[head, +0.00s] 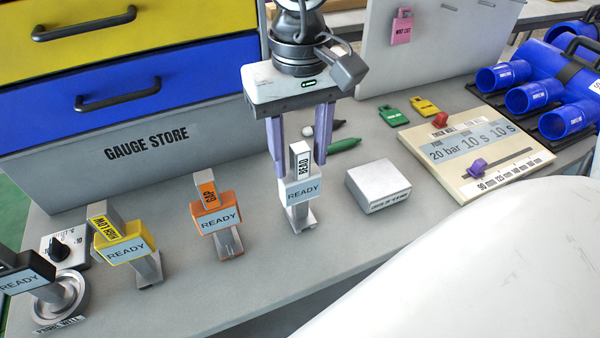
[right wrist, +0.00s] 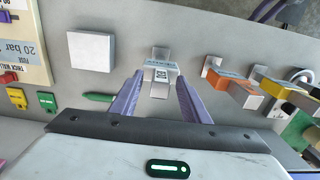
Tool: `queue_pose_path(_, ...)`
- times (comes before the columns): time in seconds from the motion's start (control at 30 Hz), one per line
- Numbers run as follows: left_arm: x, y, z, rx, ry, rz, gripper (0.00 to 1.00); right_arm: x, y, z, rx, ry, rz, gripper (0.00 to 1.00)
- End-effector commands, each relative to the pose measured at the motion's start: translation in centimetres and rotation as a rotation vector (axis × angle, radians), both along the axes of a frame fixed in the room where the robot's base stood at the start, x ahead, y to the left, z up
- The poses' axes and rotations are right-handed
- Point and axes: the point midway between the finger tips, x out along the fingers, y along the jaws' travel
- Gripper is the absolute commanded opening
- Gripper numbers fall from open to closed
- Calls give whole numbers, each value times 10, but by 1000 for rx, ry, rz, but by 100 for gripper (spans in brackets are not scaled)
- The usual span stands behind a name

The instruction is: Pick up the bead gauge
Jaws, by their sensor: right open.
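The bead gauge (head: 299,190) is a white and grey gauge with a "BEAD" label on top and a "READY" tag, standing upright on the bench. My right gripper (head: 302,168) is open above and behind it, with its purple fingers pointing down, one on either side of the gauge's upper part. In the right wrist view the bead gauge (right wrist: 160,74) stands beyond and between the tips of the spread fingers (right wrist: 158,88). I cannot tell whether either finger touches it. My left gripper is not in view.
An orange "GAP" gauge (head: 217,220), a yellow "HIGH LOW" gauge (head: 124,243) and a black-topped gauge (head: 28,275) stand to the left. A white box (head: 378,186) sits to the right. A green marker (head: 343,145) lies behind. The gauge store drawers (head: 140,80) rise at the back left.

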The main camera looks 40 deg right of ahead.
Motion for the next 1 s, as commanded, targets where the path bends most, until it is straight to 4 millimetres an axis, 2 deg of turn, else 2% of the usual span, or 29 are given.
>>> queue_pose_path(0.1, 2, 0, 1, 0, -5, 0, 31, 0, 0, 0, 0, 0, 0, 42)
queue_pose_path(0.13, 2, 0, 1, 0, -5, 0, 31, 0, 0, 0, 0, 0, 0, 39)
queue_pose_path(0.37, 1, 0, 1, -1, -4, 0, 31, 0, 0, 1, 0, -1, 0, 0)
queue_pose_path(0.77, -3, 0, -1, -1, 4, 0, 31, 1, 0, 2, 1, -2, -1, 0)
queue_pose_path(1.0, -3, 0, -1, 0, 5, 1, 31, 2, 0, 19, 2, -7, -3, 0)
